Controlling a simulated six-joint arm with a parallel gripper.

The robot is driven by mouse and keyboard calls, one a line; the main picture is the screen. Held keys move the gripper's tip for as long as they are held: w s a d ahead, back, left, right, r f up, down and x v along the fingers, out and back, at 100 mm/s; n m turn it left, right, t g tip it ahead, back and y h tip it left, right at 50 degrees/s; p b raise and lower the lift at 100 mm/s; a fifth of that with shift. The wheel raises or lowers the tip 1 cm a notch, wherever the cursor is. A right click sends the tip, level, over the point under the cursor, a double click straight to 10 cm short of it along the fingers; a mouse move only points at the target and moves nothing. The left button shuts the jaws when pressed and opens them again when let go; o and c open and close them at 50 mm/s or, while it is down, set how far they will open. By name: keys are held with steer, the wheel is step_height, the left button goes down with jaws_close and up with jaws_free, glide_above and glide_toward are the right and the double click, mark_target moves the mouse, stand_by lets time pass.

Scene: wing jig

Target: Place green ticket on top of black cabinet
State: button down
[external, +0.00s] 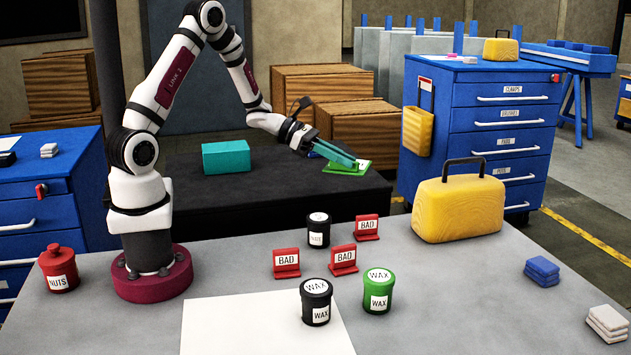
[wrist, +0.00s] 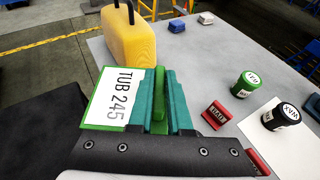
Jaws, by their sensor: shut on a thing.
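The green ticket (wrist: 103,103) has a white face reading "TUB 245" and a green upright tab. My gripper (wrist: 158,100) has teal fingers shut on that tab. In the external view my gripper (external: 338,155) reaches down to the right, with the ticket (external: 348,168) at its tips, tilted little if at all. The black cabinet (external: 285,195) is the dark, flat-topped block behind the grey table. The ticket appears over the right part of its top. I cannot tell whether it touches the top.
A teal box (external: 226,157) sits on the black cabinet's left part. A yellow case (external: 458,208) stands on the grey table to the right. Red BAD tickets (external: 286,264) and black and green wax tubs (external: 378,291) stand nearer. A blue drawer cabinet (external: 490,130) is behind right.

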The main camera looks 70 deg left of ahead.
steer(key=s+a+n+t+y, duration=0.1)
steer(key=s+a+n+y, duration=0.1)
steer(key=s+a, duration=0.5)
glide_above(298, 184)
step_height(298, 184, down, 6)
steer(key=shift+r, duration=0.15)
steer(key=shift+f, duration=2)
steer(key=shift+f, duration=0.15)
steer(key=c, duration=0.8)
jaws_free()
steer(key=shift+c, duration=0.2)
